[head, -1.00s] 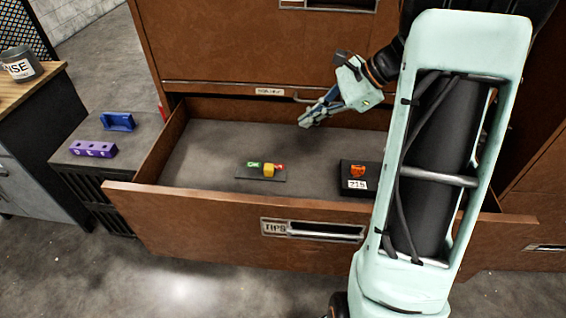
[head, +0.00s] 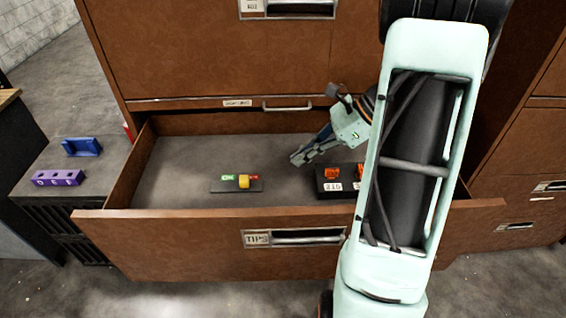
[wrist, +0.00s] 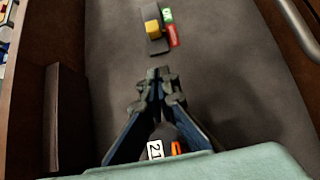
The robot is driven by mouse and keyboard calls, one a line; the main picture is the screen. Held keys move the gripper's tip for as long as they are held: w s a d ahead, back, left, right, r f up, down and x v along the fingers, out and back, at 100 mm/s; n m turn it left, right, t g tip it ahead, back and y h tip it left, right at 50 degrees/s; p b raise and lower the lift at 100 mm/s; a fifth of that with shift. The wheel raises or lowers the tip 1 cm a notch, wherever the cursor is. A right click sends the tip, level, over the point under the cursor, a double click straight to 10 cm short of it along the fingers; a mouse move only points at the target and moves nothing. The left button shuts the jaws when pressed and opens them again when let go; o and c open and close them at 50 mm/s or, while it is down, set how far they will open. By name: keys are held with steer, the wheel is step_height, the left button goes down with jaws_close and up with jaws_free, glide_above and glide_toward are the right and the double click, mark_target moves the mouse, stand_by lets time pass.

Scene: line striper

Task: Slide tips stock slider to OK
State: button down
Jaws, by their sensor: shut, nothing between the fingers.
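The tips stock slider (head: 222,188) is a dark plate lying on the floor of the open TIPS drawer (head: 165,235). The red label's text is too small to read. In the wrist view, the yellow knob (wrist: 152,27) is near the top, beyond my fingertips. My gripper (head: 297,158) is shut and empty, above the drawer, right of the slider and farther back. It is apart from the knob.
A black box (head: 325,190) with orange pieces and white number tags stands in the drawer right of the slider, partly behind my arm. Drawer walls surround the area. The drawer floor left of the slider is clear. Blue and purple holders (head: 58,178) stand outside at left.

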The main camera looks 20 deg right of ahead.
mark_target(241, 178)
steer(key=x, duration=0.9)
steer(key=shift+s+b, duration=0.1)
steer(key=shift+b, duration=0.3)
steer(key=shift+w+a, duration=0.25)
steer(key=shift+a, duration=0.35)
steer(key=shift+w+a, duration=0.2)
steer(key=shift+a, duration=0.4)
steer(key=shift+w+a, duration=0.25)
steer(key=shift+a, duration=0.45)
steer(key=a, duration=0.1)
steer(key=w+a, duration=0.1)
steer(key=a, duration=0.2)
steer(key=shift+w+a+p, duration=0.25)
steer(key=shift+a+p, duration=0.05)
steer(key=shift+a, duration=0.1)
steer(key=shift+r, duration=0.1)
